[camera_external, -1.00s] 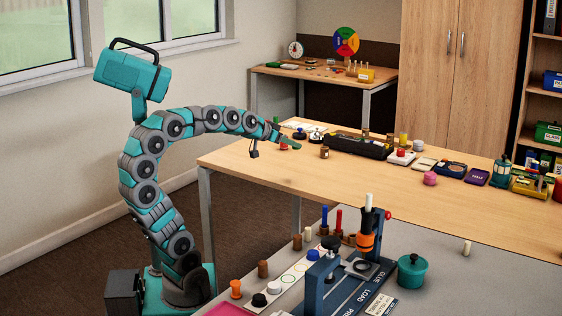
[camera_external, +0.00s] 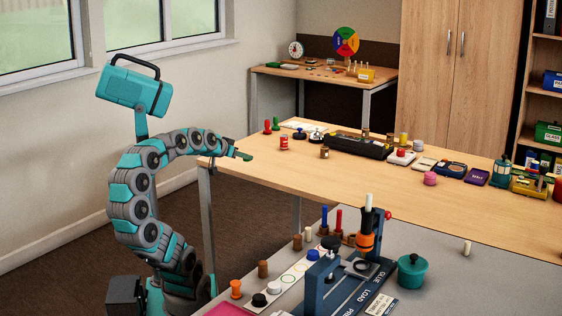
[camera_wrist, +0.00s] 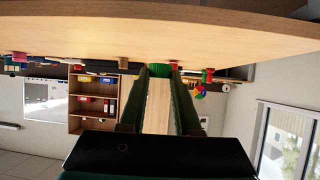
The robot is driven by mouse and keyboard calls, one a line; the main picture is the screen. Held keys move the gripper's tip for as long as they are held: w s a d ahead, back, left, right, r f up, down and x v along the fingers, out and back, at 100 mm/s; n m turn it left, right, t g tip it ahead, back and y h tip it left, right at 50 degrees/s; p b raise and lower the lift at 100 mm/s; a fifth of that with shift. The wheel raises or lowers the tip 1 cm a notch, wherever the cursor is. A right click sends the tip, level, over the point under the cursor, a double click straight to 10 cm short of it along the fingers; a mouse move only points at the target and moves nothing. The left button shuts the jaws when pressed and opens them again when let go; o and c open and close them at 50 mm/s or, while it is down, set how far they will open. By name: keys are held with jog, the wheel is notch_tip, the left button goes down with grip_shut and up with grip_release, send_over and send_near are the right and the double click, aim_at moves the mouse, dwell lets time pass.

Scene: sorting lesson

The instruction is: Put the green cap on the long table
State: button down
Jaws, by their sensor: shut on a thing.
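My gripper (camera_external: 242,155) is at the left end of the wooden long table (camera_external: 400,190), low by its edge. In the wrist view, my gripper (camera_wrist: 160,78) is shut on a green ribbed piece, which looks like the green cap (camera_wrist: 160,71). The cap sits between the fingertips, and the fingers hide part of it. The wrist view is upside down, with the tabletop (camera_wrist: 150,35) across its upper part. The cap is too small in the external view to tell whether it touches the table.
A red jar (camera_external: 284,142), a brown jar (camera_external: 324,152), and red (camera_external: 267,126) and green (camera_external: 276,124) pegs stand near the gripper. A black tray (camera_external: 358,146) is farther right. The table's front half is mostly clear. A grey bench (camera_external: 440,265) with a blue press (camera_external: 335,285) is nearer.

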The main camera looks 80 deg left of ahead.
send_over(268, 163)
jog(key=shift+d+f, duration=0.15)
jog(key=shift+f, duration=0.55)
jog(key=shift+w+f, duration=0.1)
jog(key=shift+f, duration=1.65)
jog(key=shift+f, duration=0.15)
jog(key=c, duration=0.6)
grip_release()
jog(key=shift+r, duration=0.25)
jog(key=v, duration=1.1)
jog(key=shift+s+d+r, duration=0.1)
jog(key=shift+s+d, duration=0.15)
jog(key=shift+s, duration=0.1)
